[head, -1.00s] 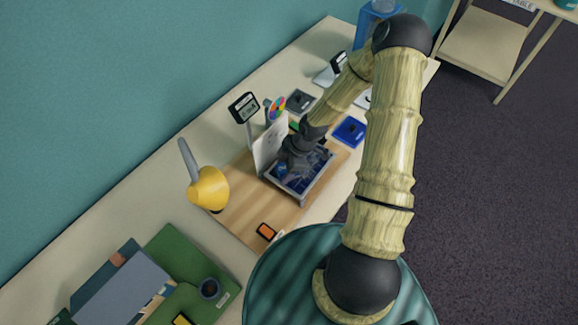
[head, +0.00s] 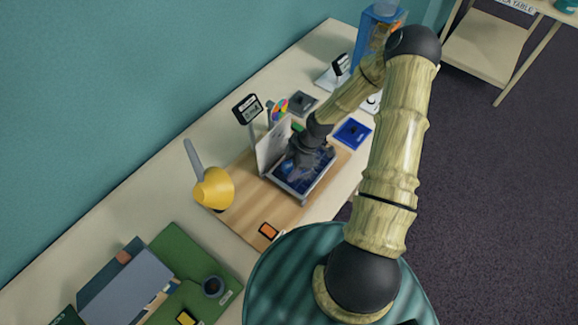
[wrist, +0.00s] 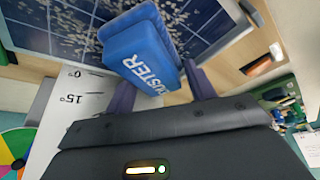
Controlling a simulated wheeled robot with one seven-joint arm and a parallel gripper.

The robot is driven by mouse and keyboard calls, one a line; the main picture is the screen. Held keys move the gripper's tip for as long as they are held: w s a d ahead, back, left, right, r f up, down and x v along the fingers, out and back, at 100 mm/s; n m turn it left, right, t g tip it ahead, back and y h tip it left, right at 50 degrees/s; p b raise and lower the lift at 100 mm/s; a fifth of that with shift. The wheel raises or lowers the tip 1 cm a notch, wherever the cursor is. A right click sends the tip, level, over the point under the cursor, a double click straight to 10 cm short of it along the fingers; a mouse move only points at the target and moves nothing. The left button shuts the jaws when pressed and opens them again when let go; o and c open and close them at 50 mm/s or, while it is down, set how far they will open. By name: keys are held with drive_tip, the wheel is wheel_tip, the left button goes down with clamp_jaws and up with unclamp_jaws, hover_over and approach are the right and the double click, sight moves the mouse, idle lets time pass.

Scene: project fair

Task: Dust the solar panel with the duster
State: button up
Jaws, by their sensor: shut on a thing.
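The solar panel (head: 287,183) is a dark blue panel in a pale frame, standing on a wooden board in the head view. In the wrist view the panel (wrist: 45,28) fills the upper part and is strewn with pale specks. My gripper (wrist: 155,92) is shut on the blue duster (wrist: 140,50), which is lettered "DUSTER". The duster lies over the panel's face in the wrist view; whether it touches cannot be told.
A white angle plate (head: 272,147) stands beside the panel, with a small display (head: 247,108) and a colour wheel behind. A yellow lamp (head: 214,188) stands left on the wooden board (head: 255,207). A blue square (head: 352,133) lies to the right. A green mat with items lies front left.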

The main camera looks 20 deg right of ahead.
drive_tip(key=shift+w+d+f+p, duration=0.1)
drive_tip(key=shift+w+d+p, duration=0.15)
drive_tip(key=shift+w+d, duration=0.35)
drive_tip(key=shift+w+d+p, duration=0.2)
drive_tip(key=shift+w+d, duration=0.2)
drive_tip(key=shift+d, duration=0.35)
drive_tip(key=shift+w+d, duration=0.5)
drive_tip(key=shift+d, duration=0.15)
drive_tip(key=shift+w+d, duration=0.45)
drive_tip(key=shift+d, duration=0.2)
